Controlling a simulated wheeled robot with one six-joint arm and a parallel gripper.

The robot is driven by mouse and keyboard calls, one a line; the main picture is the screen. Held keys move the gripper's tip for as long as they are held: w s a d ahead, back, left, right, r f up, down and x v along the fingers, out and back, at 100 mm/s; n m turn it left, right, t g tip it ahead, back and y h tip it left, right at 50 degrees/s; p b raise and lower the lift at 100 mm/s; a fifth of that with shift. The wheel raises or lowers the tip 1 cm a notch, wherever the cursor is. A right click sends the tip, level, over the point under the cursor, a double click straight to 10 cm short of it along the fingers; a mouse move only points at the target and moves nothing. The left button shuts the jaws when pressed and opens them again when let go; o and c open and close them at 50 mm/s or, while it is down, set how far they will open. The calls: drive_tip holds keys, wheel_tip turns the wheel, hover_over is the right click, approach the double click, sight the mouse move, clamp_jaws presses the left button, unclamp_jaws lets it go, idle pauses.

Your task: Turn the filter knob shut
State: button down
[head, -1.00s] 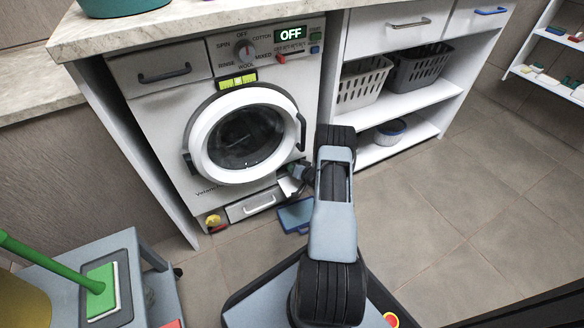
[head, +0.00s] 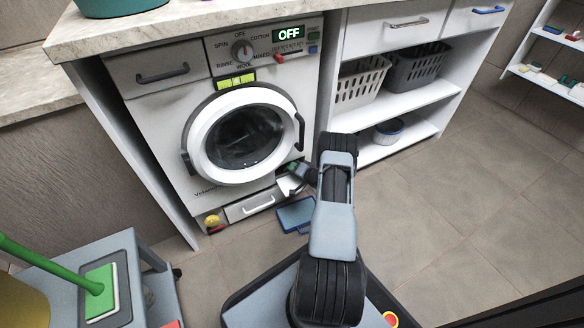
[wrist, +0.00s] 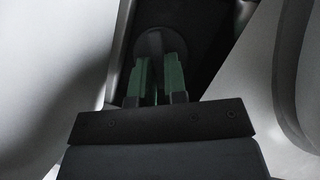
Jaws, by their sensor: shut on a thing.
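The filter knob (wrist: 153,42) is a dark round disc in a dark recess in the wrist view, with a narrow grip between my fingers. My gripper (wrist: 157,75) has green fingers closed on that grip from both sides. In the head view my gripper (head: 295,168) reaches the lower right front of the washing machine (head: 152,110), beside a white open flap (head: 289,186). The knob is hidden there by my gripper and arm. How far the knob is turned is too dark to tell.
The round door (head: 198,145) is shut above my gripper, and the display reads OFF. A blue tray (head: 297,215) lies on the floor below. A grey cart (head: 150,290) stands at lower left. Floor at right is clear.

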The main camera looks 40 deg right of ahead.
drive_tip(key=c, duration=1.2)
unclamp_jaws()
drive_tip(key=shift+o, duration=0.2)
drive_tip(key=p+v, duration=0.5)
drive_tip(key=v, duration=0.9)
drive_tip(key=shift+f, duration=0.1)
